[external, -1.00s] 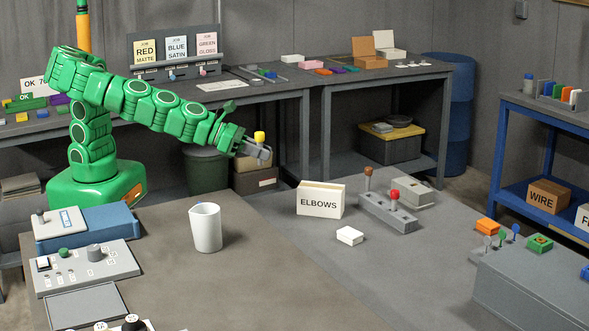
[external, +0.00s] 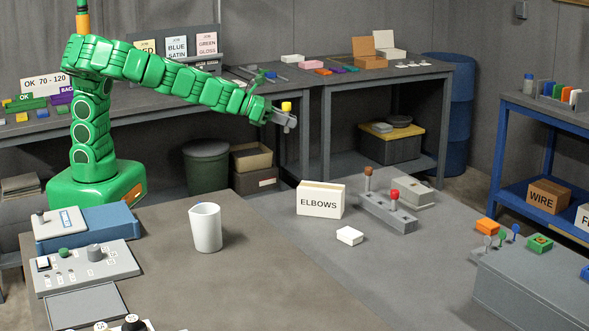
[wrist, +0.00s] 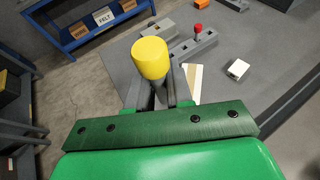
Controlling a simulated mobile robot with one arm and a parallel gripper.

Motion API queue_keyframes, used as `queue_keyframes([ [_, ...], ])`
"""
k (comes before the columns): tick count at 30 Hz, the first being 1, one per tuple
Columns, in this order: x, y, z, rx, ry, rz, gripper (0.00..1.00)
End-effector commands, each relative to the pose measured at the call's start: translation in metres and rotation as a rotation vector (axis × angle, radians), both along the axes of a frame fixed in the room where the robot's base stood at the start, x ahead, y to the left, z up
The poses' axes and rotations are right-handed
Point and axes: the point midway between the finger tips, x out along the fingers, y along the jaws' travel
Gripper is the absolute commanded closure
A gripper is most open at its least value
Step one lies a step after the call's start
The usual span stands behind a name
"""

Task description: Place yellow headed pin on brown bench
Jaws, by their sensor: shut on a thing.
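My gripper (external: 284,119) is shut on the yellow headed pin (external: 286,106) and holds it up in the air, yellow head upward. In the wrist view the yellow head (wrist: 150,58) stands above the gripper fingers (wrist: 157,97), and most of its shank is hidden. The brown bench (external: 265,290) fills the front left of the external view. My gripper is high above and behind the benches, beyond the bench's far edge in the picture.
A white jug (external: 206,228) stands on the brown bench, with control boxes (external: 88,262) at its left. On the grey surface to the right are an ELBOWS box (external: 320,201), a pin block (external: 387,214) with red and brown pins, and a white block (external: 349,236). The bench's middle is clear.

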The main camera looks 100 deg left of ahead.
Motion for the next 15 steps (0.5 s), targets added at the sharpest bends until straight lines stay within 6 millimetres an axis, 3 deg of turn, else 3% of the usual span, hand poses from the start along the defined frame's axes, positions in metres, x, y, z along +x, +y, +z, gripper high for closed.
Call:
queue_keyframes([
  [7, -0.001, -0.001, -0.013, 0.0, 0.002, -0.028, 1.0],
  [15, -0.008, -0.003, -0.063, -0.003, 0.006, -0.138, 1.0],
])
